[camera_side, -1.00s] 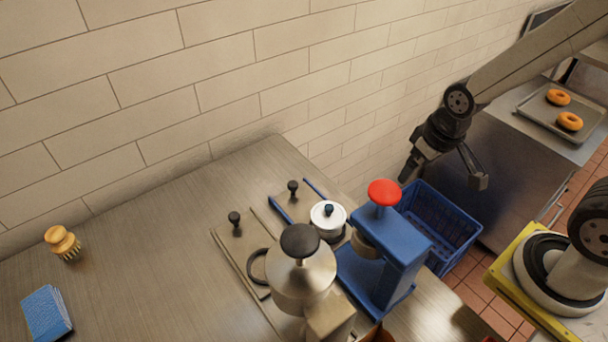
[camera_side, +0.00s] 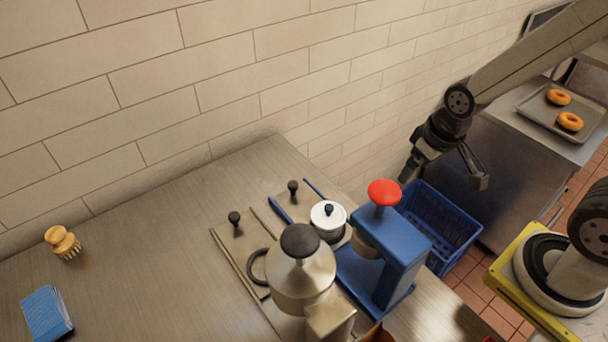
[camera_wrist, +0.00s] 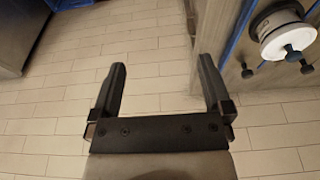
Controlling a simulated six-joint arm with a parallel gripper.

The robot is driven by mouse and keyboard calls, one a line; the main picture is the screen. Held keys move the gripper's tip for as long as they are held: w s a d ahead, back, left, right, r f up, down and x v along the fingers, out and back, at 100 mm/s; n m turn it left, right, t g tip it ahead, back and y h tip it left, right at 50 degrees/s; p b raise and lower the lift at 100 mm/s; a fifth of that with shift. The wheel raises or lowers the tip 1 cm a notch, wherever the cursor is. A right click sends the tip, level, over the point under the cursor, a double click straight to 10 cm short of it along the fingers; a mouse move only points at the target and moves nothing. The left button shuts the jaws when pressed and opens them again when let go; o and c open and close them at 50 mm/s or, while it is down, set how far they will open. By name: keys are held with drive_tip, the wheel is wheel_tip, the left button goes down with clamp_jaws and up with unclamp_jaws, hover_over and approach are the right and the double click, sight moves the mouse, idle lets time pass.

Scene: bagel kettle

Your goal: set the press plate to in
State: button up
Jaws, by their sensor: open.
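A blue press (camera_side: 405,242) with a red knob (camera_side: 384,192) stands at the right end of the steel counter. Next to it is a steel press (camera_side: 300,280) with a dark knob. Two flat plates with black knobs lie behind the presses, one between blue rails (camera_side: 291,192) and one between steel rails (camera_side: 236,232). I cannot tell which is the press plate. A white round lidded piece (camera_side: 328,216) sits beside the blue press; it also shows in the wrist view (camera_wrist: 284,34). My gripper (camera_side: 444,180) is open and empty, right of and above the blue press, its fingers apart in the wrist view (camera_wrist: 162,66).
A blue basket (camera_side: 462,220) is below my gripper, right of the counter. A tray (camera_side: 545,105) with two bagels is at the back right. A brush (camera_side: 62,242) and a blue sponge-like block (camera_side: 46,313) lie at the left. The tiled wall runs behind; the left counter is mostly clear.

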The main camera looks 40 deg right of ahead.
drive_tip(key=c, duration=0.5)
drive_tip(key=shift+o, duration=0.2)
drive_tip(key=g, duration=0.3)
hover_over(293, 183)
drive_tip(key=shift+a+f, duration=0.1)
drive_tip(key=shift+f, duration=0.15)
drive_tip(key=shift+f, duration=0.15)
drive_tip(key=shift+f, duration=3.75)
